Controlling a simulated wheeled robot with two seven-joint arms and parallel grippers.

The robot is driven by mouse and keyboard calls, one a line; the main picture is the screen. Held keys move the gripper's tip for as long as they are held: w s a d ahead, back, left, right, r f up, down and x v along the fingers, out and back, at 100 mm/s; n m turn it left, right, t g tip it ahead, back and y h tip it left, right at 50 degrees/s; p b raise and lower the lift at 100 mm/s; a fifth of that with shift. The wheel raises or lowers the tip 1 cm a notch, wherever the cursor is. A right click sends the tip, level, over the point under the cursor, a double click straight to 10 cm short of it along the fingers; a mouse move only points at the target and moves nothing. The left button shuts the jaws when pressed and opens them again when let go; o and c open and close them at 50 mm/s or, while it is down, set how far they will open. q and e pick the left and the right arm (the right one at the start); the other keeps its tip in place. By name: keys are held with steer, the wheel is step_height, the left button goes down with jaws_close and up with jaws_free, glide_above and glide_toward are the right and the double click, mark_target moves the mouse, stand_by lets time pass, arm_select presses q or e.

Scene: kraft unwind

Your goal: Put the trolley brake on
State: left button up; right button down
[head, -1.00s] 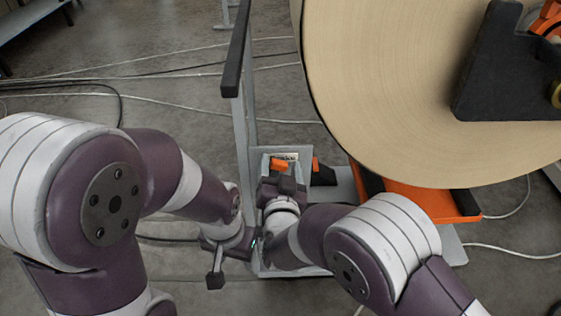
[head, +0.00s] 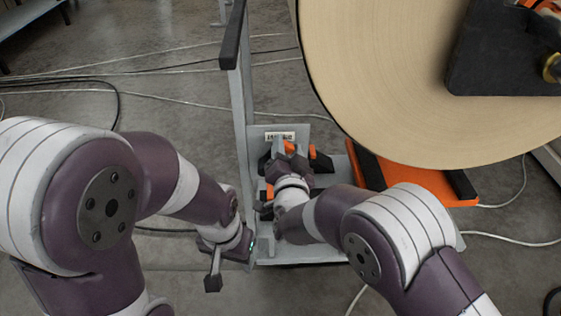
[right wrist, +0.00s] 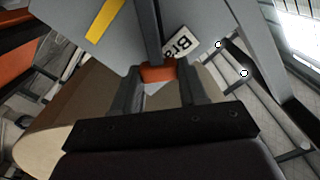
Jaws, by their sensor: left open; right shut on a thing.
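The trolley's grey frame (head: 247,150) stands in the middle of the head view, with a white label (head: 280,136) on a low upright plate. My right gripper (head: 289,152) is at this plate. Its fingers are shut on a dark lever with an orange end piece (right wrist: 158,73), just in front of the plate. The gripper hides part of the lever in the head view. My left gripper (head: 213,278) is open and empty, left of the frame and apart from it.
A large kraft roll (head: 420,70) overhangs the trolley at upper right, above an orange support (head: 395,180). The tall post with a black grip (head: 233,40) rises between my arms. Cables (head: 170,122) lie on the concrete floor. Floor at the left is otherwise open.

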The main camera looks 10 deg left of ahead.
steer(key=w+d+f+m+b, duration=0.1)
steer(key=d+f+m+b, duration=0.3)
steer(key=f+m+b, duration=0.4)
steer(key=shift+m+b, duration=1.5)
steer(key=shift+b, duration=0.55)
steer(key=shift+f, duration=0.1)
steer(key=c, duration=0.6)
jaws_free()
